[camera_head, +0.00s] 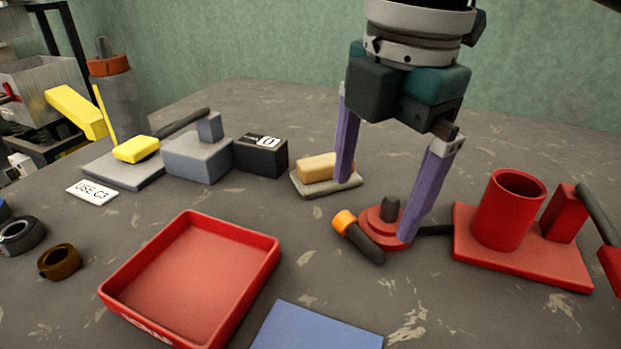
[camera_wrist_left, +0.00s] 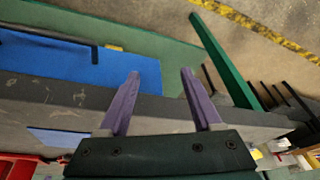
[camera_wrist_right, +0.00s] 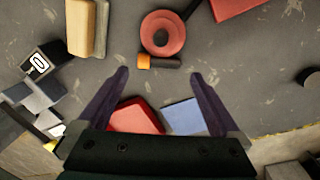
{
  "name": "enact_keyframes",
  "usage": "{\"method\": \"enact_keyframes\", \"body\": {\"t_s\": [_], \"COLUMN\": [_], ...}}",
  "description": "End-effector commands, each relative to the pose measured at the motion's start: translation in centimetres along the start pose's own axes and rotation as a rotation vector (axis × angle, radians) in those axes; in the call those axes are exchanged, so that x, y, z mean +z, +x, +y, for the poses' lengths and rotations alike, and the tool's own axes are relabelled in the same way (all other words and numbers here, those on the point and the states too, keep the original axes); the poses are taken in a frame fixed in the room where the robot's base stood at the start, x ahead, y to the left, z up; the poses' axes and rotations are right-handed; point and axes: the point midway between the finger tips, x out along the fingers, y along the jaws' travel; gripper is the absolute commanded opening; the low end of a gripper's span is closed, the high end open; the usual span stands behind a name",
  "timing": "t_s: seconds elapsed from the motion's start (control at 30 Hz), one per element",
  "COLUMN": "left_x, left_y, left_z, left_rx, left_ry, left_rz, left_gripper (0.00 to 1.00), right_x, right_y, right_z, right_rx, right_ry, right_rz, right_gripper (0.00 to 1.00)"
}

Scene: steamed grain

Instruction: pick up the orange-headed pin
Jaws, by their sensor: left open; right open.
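The orange-headed pin (camera_head: 369,246) has an orange head and a dark shaft. It lies on the grey table, close against the front of a round red piece (camera_head: 378,217) with a dark knob. My right gripper (camera_head: 375,210) is open and empty, pointing down above the pin and the round red piece. In the right wrist view the pin (camera_wrist_right: 164,63) shows ahead, between the lines of the two fingers. My left gripper (camera_wrist_left: 160,72) is open and empty in the left wrist view, off the table's edge; it is not in the head view.
A red tray (camera_head: 252,282) and a blue pad (camera_head: 318,332) lie in front. A red stand with a cup (camera_head: 508,212) is at right. A tan block on a grey base (camera_head: 318,168) stands behind the right gripper. A black box (camera_head: 262,158) is further left.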

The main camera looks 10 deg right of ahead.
Motion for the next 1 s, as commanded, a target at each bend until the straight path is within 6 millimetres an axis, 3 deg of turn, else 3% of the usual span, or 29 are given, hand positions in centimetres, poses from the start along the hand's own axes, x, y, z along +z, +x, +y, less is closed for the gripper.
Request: {"method": "enact_keyframes", "body": {"t_s": [0.3, 0.57, 1.0], "left_x": [0.4, 0.3, 0.3], "left_y": [1.1, 1.1, 1.1], "left_z": [0.1, 0.2, 0.3], "left_rx": [0.001, 0.005, 0.008], "left_ry": [-0.001, -0.006, -0.009], "left_rz": [0.000, 0.000, 0.000], "left_gripper": [0.66, 0.66, 0.66], "right_x": [-0.1, -0.1, -0.1], "right_y": [4.7, 5.0, 4.9], "right_z": [-0.2, -0.1, -0.1], "right_rx": [-0.002, 0.000, 0.000], "right_ry": [0.000, 0.000, 0.000], "right_rz": [0.001, -0.001, 0.000], "right_gripper": [1.00, 1.00, 0.53]}}
